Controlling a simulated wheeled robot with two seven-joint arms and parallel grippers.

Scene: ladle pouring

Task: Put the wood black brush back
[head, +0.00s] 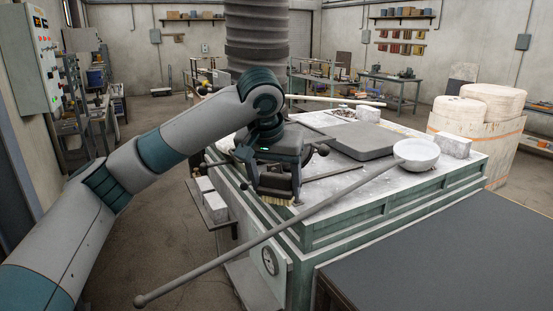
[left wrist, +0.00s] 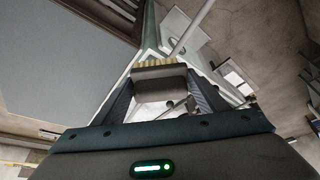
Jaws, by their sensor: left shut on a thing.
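The wood black brush (left wrist: 158,80) shows in the left wrist view as a dark block with a row of tan bristles along its far edge. My left gripper (left wrist: 158,92) is shut on it, one finger on each side. In the head view the left gripper (head: 275,183) is over the near left corner of the workbench, and the brush's pale bristles (head: 278,201) show beneath it. The gripper hides most of the brush body there. I cannot tell whether the bristles touch the bench top. My right gripper is not in view.
A long-handled ladle (head: 250,241) lies across the green-sided workbench (head: 340,222), its handle sticking out past the front left; its pale bowl (head: 415,155) is at the right. A grey slab (head: 362,140) is behind the gripper. A dark table top (head: 450,260) is at front right.

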